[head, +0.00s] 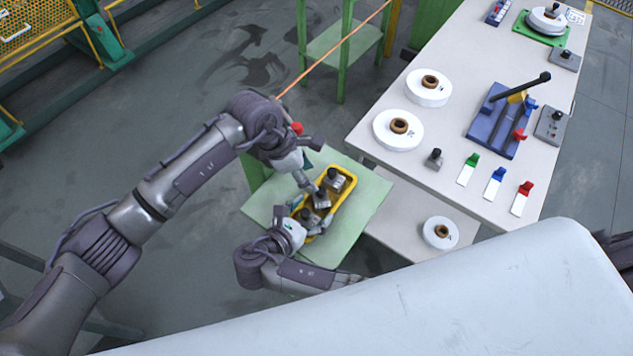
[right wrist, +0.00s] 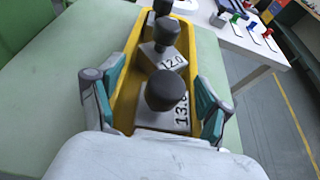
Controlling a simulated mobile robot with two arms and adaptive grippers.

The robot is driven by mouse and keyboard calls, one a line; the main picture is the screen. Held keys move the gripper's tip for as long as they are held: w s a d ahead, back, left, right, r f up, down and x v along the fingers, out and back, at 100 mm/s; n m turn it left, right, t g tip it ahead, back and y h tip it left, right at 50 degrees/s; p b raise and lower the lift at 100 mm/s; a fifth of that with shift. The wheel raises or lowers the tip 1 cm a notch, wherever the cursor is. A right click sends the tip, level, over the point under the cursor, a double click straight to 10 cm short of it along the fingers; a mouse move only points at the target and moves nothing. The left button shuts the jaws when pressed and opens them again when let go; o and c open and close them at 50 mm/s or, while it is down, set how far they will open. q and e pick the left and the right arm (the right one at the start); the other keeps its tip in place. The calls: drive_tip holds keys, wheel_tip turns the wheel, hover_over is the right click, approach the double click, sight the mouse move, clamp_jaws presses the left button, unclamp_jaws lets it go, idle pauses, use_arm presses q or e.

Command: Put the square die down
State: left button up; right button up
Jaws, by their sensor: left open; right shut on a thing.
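Several square dies, grey blocks with dark round knobs, sit in a yellow tray (head: 349,199). In the right wrist view the nearest die (right wrist: 162,117) reads about 13.8 and the one behind it (right wrist: 165,58) reads 12.0. A further die (head: 335,182) is at the tray's far end. My left gripper (head: 313,190) is open just above the tray, close to the middle die (head: 321,201); any contact is unclear. My right gripper (right wrist: 158,105) is shut across the tray's near end, its teal pads outside both walls (right wrist: 126,90). It also shows in the head view (head: 303,228).
The tray is over a green table (head: 370,190). The white table (head: 455,110) at right carries white spools (head: 398,129), a blue fixture (head: 495,125), coloured tags (head: 494,183) and another knobbed block (head: 433,160). A spool (head: 440,232) lies on a lower shelf. An orange rod (head: 335,48) crosses behind.

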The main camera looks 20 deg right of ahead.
sight(303, 220)
use_arm(q)
drive_tip(key=v, duration=0.3)
drive_tip(key=shift+a+r, duration=0.15)
drive_tip(key=shift+r, duration=0.2)
use_arm(e)
drive_tip(key=o, duration=1.2)
drive_tip(key=shift+c, duration=0.2)
drive_tip(key=shift+s+a, duration=0.1)
drive_tip(key=v, duration=0.7)
drive_tip(key=shift+s+a+r, duration=0.1)
drive_tip(key=shift+s+a, duration=0.05)
